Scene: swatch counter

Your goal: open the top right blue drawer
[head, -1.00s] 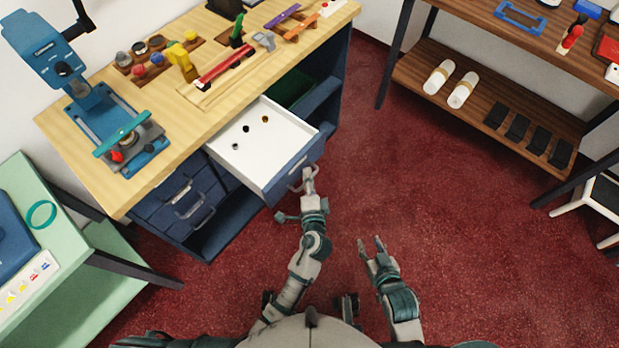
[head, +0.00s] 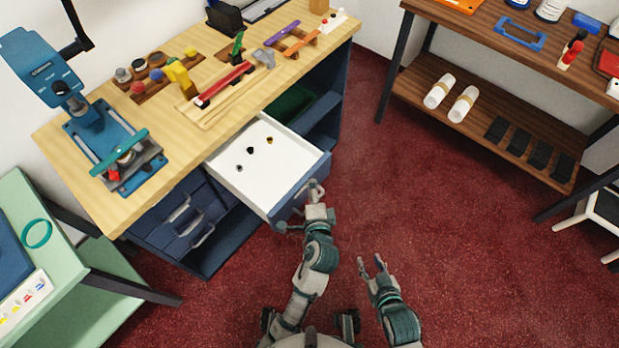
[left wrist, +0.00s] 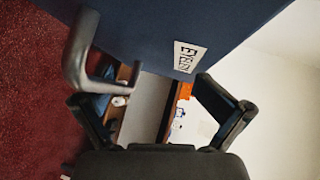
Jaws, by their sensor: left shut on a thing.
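The blue-fronted drawer (head: 298,196) stands pulled well out of the workbench, its white inside showing several small dark and brass-coloured pieces. Its grey handle is in the left wrist view (left wrist: 78,52), beside a blue front with a white label (left wrist: 188,57) that seems to read EYELET. My left gripper (head: 316,194) is at this handle and shut on it; the exact contact is hard to make out. My right gripper (head: 371,262) is open and empty, over the red floor to the right of my left arm.
Closed blue drawers (head: 183,222) with grey handles are left of the open one. The wooden bench top (head: 190,135) holds tools and a blue press (head: 115,140). A green table (head: 110,262) is at left, a brown shelf (head: 470,85) at right. Floor between is clear.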

